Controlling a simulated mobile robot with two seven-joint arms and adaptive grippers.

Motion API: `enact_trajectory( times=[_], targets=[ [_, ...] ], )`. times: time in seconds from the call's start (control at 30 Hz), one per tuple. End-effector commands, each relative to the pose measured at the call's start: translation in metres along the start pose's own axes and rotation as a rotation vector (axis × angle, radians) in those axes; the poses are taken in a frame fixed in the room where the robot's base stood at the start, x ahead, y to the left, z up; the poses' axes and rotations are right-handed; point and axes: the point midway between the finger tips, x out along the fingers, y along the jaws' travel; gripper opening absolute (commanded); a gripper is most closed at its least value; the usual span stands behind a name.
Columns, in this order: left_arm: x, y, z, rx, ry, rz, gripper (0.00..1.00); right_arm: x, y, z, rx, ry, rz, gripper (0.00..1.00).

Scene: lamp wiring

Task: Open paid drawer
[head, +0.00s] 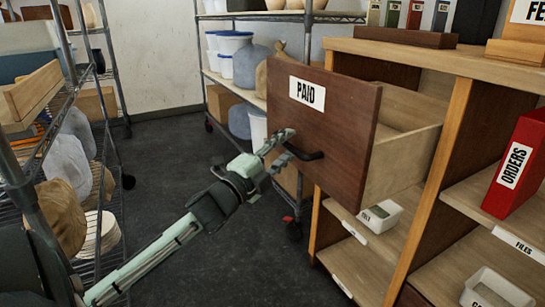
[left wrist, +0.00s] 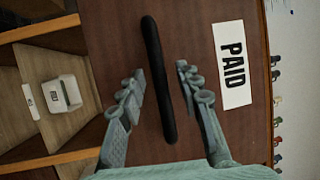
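The drawer labelled PAID (head: 335,125) is a brown-fronted box pulled well out of the wooden shelf unit, with its pale side and open top showing. Its black handle (head: 313,155) is on the front below the white PAID label (head: 307,93). My left gripper (head: 287,147) is at the drawer front by the handle. In the left wrist view my left gripper (left wrist: 160,75) is open, with one finger on each side of the black handle (left wrist: 158,80). The fingers look apart from the handle; the exact depth is unclear. My right gripper is not in view.
The wooden unit (head: 458,135) holds a red ORDERS binder (head: 515,165) and white bins (head: 380,215) on lower shelves. A wire rack (head: 75,150) stands at left, another rack (head: 270,15) behind the drawer. Dark floor (head: 165,160) between them is clear.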

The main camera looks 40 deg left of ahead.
Motion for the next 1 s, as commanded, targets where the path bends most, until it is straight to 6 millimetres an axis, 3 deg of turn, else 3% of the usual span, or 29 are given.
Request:
enact_trajectory(
  times=[0.53,0.7,1.0],
  targets=[
    [-0.1,0.001,0.0,-0.001,-0.002,0.004,0.34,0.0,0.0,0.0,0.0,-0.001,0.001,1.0],
    [-0.112,0.0,0.0,0.0,0.0,0.001,0.34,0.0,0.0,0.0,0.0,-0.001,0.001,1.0],
    [-0.113,0.0,0.0,0.0,0.0,0.0,0.34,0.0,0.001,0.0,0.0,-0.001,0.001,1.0]
  ],
)
